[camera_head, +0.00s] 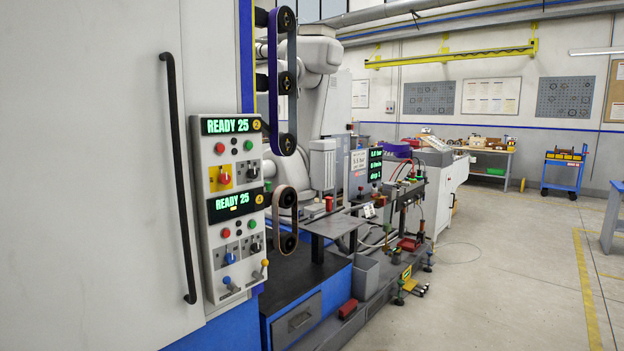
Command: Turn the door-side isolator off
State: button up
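A grey control panel (206,225) is mounted on the machine, to the right of a large white door (100,180) with a long black handle (180,180). A red rotary knob on a yellow plate (222,177), which looks like an isolator, sits on the panel's upper left, the side nearer the door. A dark rotary switch (252,172) sits to its right. Lower down are a blue knob (229,258) and another dark switch (255,246). No label naming the door-side isolator is readable, and the knob positions are too small to tell. My gripper is not in view.
Two green READY 25 displays (231,126) are on the panel, with red and green buttons. Open floor (500,270) lies at right.

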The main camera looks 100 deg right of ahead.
aim_at(224, 178)
jog(key=l+z, duration=0.1)
jog(key=z, duration=0.4)
jog(key=l+z, duration=0.15)
jog(key=z, duration=0.35)
jog(key=l+z, duration=0.1)
jog(key=z, duration=0.35)
jog(key=l+z, duration=0.1)
jog(key=z, duration=0.4)
